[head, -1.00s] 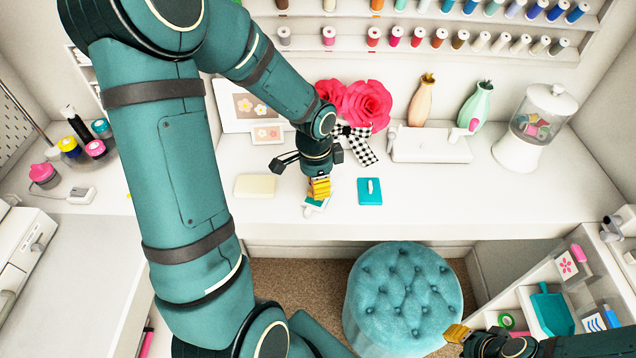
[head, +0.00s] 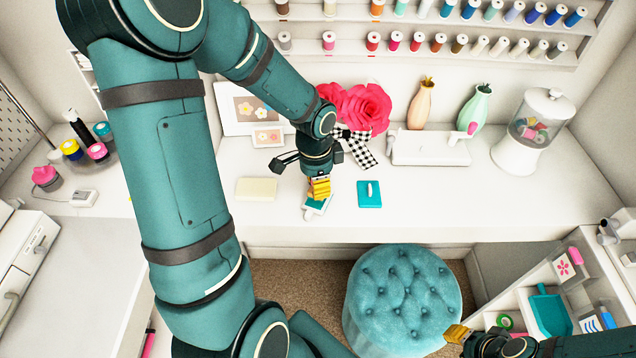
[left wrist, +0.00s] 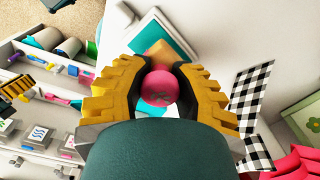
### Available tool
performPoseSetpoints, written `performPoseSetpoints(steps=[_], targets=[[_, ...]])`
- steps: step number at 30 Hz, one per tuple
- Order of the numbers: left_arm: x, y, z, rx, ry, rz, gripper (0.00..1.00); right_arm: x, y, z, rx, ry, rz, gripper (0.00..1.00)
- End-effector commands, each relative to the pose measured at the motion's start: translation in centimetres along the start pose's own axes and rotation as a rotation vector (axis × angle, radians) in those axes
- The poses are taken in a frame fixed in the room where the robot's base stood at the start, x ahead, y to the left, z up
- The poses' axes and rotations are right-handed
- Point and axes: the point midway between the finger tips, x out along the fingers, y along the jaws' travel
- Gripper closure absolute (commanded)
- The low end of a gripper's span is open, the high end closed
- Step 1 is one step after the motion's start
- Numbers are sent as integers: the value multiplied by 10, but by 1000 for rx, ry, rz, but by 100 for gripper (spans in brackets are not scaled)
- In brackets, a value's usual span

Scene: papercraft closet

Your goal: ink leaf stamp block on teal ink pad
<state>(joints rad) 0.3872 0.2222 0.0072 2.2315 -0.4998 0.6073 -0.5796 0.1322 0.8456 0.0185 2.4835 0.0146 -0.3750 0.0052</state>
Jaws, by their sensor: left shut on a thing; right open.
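The stamp block shows in the left wrist view as a round pink knob (left wrist: 160,88) with a tan block (left wrist: 160,52) beyond it. My left gripper (head: 319,188) is shut on it, with a yellow finger on each side of the knob. The teal ink pad (left wrist: 174,38), with a white rim, lies beyond the block; its corner shows below the gripper in the head view (head: 316,210). I cannot tell whether block and pad touch. The stamp's face is hidden. My right gripper (head: 457,334) is open, low at the right, away from the desk top.
A teal square with a white tab (head: 369,195) lies right of the pad. A cream block (head: 256,189) lies to the left. Pink flowers (head: 362,105) and a checked ribbon (head: 361,148) stand behind. A teal stool (head: 402,295) stands in front.

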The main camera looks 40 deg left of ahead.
Motion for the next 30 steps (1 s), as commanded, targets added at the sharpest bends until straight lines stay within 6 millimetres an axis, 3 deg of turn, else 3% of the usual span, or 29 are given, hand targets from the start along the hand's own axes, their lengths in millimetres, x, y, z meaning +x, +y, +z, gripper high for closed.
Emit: performPoseSetpoints(steps=[30], targets=[[13,0,0,0,0,0,100,9,3,1,0,0,0,66]])
